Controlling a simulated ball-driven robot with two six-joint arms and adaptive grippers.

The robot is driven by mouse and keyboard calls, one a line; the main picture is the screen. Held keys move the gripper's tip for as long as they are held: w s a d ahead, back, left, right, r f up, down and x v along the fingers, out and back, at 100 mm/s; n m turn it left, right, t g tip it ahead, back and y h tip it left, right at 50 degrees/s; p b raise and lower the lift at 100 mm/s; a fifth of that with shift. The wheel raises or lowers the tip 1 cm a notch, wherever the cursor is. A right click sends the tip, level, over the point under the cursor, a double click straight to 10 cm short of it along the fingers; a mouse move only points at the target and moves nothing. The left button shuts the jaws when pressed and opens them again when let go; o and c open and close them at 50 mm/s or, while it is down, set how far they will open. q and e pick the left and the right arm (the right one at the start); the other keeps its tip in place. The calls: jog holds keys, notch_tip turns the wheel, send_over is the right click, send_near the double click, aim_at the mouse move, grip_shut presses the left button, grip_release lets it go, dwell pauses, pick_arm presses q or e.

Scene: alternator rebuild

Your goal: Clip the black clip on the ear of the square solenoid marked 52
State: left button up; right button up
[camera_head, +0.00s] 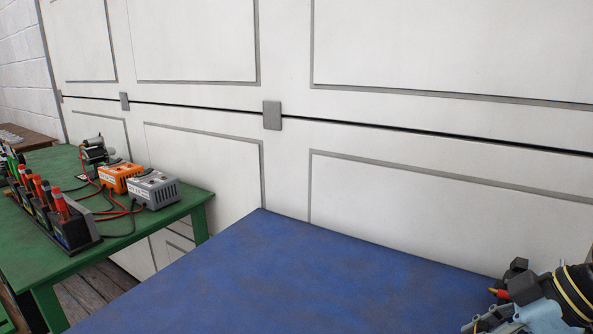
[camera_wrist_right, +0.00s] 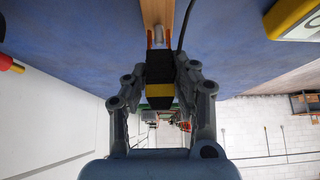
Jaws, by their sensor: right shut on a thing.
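In the right wrist view my right gripper (camera_wrist_right: 160,90) is shut on the black clip (camera_wrist_right: 160,68), a dark block with a yellow band low on it. A pale metal piece shows just beyond the clip, over an orange-brown strip (camera_wrist_right: 158,12). I cannot tell whether the clip touches that strip. In the head view grey gripper links (camera_head: 500,319) show at the bottom right edge, beside dark parts with pale yellow bands. The square solenoid marked 52 cannot be made out in either view. My left gripper is not in view.
The blue tabletop (camera_head: 230,275) is bare across its visible middle and left. A green table (camera_head: 50,238) at left bears an orange box (camera_head: 121,177), a grey box (camera_head: 153,189) and red-topped tools. White panels stand behind. A yellow-edged object (camera_wrist_right: 296,18) and a dark cable (camera_wrist_right: 184,25) show near the clip.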

aim_at(484, 324)
notch_tip(484, 324, up, 4)
jog(key=p, duration=0.4)
jog(key=shift+r, duration=0.15)
jog(key=shift+f, duration=0.2)
